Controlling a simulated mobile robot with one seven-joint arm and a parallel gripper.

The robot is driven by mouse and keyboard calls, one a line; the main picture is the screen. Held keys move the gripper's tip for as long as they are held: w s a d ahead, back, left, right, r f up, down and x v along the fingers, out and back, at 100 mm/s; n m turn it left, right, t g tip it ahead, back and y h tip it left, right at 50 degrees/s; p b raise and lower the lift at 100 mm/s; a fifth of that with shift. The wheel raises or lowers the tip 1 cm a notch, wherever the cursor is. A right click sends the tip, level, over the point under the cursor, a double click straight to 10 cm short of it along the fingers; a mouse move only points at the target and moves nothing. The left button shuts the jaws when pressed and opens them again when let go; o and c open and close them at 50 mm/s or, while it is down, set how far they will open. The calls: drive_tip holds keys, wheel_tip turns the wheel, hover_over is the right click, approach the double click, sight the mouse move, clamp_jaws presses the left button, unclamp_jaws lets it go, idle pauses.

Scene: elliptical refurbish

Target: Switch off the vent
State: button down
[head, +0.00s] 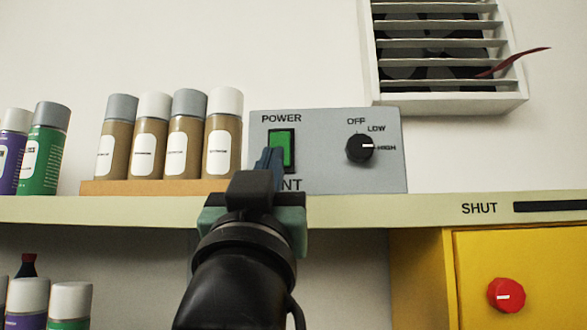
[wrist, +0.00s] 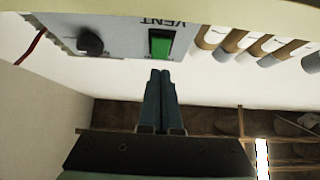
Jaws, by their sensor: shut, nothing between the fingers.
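The vent control box (head: 330,160) is a grey panel standing on a shelf. It carries a green POWER switch (head: 288,150) and a black knob (head: 360,148) whose white mark points toward HIGH. My gripper (head: 268,162) is shut and empty, in front of the switch's left side and covering part of the VENT label in the head view. In the wrist view the closed fingertips (wrist: 160,74) lie just below the green switch (wrist: 161,43); I cannot tell whether they touch the panel. The vent (head: 440,50) is a white slatted grille with a dark fan and a red ribbon (head: 518,62) blowing out to the right.
Spray cans (head: 150,135) stand on a wooden block (head: 140,187) left of the box. The shelf edge (head: 340,208) runs below the box. A yellow cabinet (head: 480,260) with a red knob (head: 506,295) is at lower right. The wall right of the box is clear.

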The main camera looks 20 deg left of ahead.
drive_tip(key=w+f+b+v, duration=0.1)
drive_tip(key=b+v, duration=0.4)
drive_tip(key=v, duration=0.5)
drive_tip(key=s+d+f+m+t+h+b, duration=0.1)
drive_tip(key=d+f+h, duration=0.6)
drive_tip(key=d, duration=0.7)
wheel_tip(320, 180, down, 3)
drive_tip(key=shift+s+r+m+t, duration=0.1)
drive_tip(key=shift+s+m+t, duration=0.3)
drive_tip(key=shift+s+m, duration=0.6)
